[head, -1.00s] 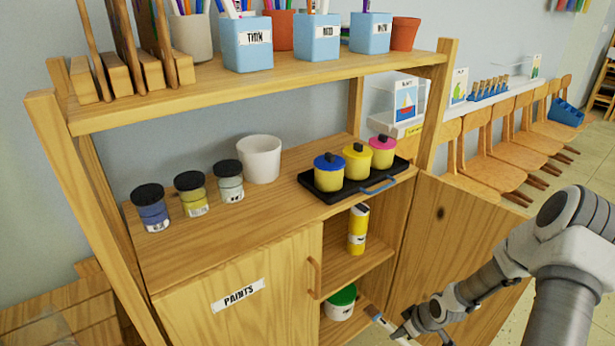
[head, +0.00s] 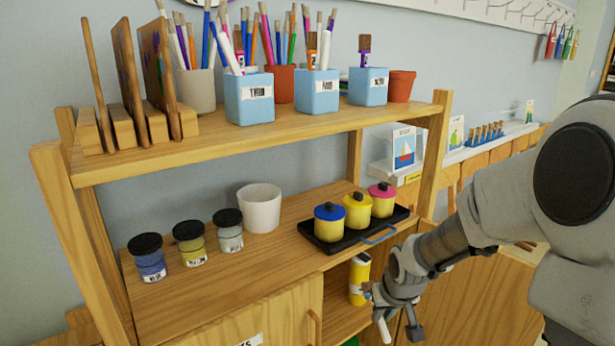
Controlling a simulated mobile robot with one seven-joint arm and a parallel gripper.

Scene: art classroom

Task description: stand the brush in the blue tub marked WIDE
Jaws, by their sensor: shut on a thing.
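Three blue tubs stand on the top shelf, each with a white label: a left tub (head: 249,108), a middle tub (head: 317,103) and a right tub (head: 368,94). The left label seems to read THIN in the earlier view. I cannot read the other two surely, so I cannot tell which is marked WIDE. All three hold brushes or pens; the right one holds a short, purple-handled brush. My gripper (head: 396,322) is low in front of the cabinet, below the tray. It is shut on a slim pale thing (head: 382,325), seemingly the brush, partly hidden by the fingers.
A black tray (head: 333,246) with three lidded yellow pots is on the middle shelf, near my wrist. Several paint jars (head: 190,244) and a white pot (head: 260,209) stand left of it. A yellow bottle (head: 358,278) is inside the open cabinet, close to my gripper.

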